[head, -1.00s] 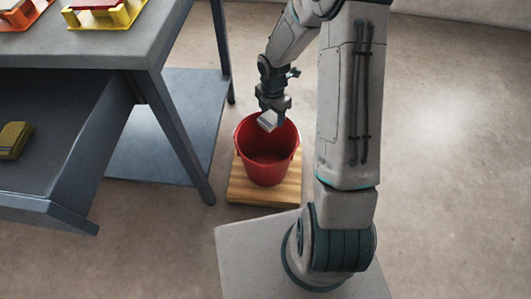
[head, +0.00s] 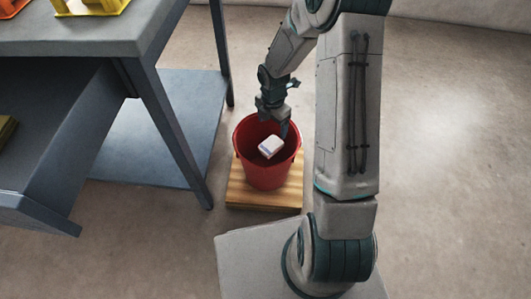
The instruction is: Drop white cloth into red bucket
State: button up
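The red bucket (head: 267,177) stands upright on a wooden board. The white cloth (head: 271,147) is a small folded block, seen within the bucket's mouth and below my gripper. I cannot tell whether it rests on the bottom or is still in the air. My gripper (head: 274,124) points down over the back part of the bucket's rim. Its fingers are spread, with the cloth apart from them.
The wooden board (head: 249,195) lies on the floor beside a grey table (head: 120,38) with a lower shelf (head: 170,140). A sloped dark surface (head: 60,115) is at left. Open floor lies to the right.

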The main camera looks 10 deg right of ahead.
jog(key=shift+r, duration=0.15)
notch_tip(320, 180, up, 14)
jog(key=p, duration=0.6)
jog(key=shift+f, duration=0.2)
